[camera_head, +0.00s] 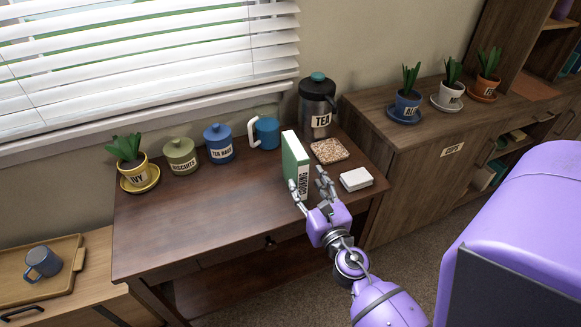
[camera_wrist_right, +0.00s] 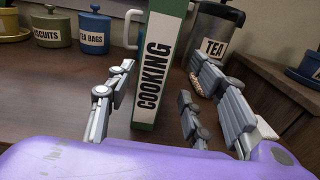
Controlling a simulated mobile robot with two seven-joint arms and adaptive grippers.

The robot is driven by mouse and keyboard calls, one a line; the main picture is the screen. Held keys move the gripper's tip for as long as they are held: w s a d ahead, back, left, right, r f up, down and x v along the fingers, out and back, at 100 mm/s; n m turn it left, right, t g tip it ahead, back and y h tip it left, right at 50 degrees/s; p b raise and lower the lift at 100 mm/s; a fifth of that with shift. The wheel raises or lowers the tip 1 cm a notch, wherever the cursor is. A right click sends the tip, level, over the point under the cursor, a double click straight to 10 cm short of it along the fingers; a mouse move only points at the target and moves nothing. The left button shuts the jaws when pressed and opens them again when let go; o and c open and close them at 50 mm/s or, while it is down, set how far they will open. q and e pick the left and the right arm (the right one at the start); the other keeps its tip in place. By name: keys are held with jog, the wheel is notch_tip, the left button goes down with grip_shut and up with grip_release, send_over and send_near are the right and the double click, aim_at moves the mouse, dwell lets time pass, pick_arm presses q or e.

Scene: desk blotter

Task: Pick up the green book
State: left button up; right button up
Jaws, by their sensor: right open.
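The green book (camera_head: 291,154) stands upright on the dark wooden desk, its white spine reading "COOKING" toward me. It also shows in the right wrist view (camera_wrist_right: 157,70), between the spread fingers and just beyond them. My right gripper (camera_head: 309,188) is open at the near side of the book, with one finger to the left of the spine and the others to the right. In the right wrist view the right gripper (camera_wrist_right: 160,100) holds nothing, and whether any finger touches the book is unclear. My left gripper is not in view.
The desk (camera_head: 205,215) also holds a potted ivy (camera_head: 128,150), a biscuits jar (camera_head: 181,158), a tea bags jar (camera_head: 219,145), a blue mug (camera_head: 267,132), a tea flask (camera_head: 316,103), a speckled coaster (camera_head: 329,151) and a white block (camera_head: 356,179). The desk's front left is clear.

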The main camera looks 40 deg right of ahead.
jog(key=shift+x, duration=0.95)
jog(key=x, duration=0.5)
jog(key=shift+w+a+f+p, duration=0.15)
jog(key=shift+a+p, duration=0.25)
jog(key=shift+c, duration=0.5)
grip_shut()
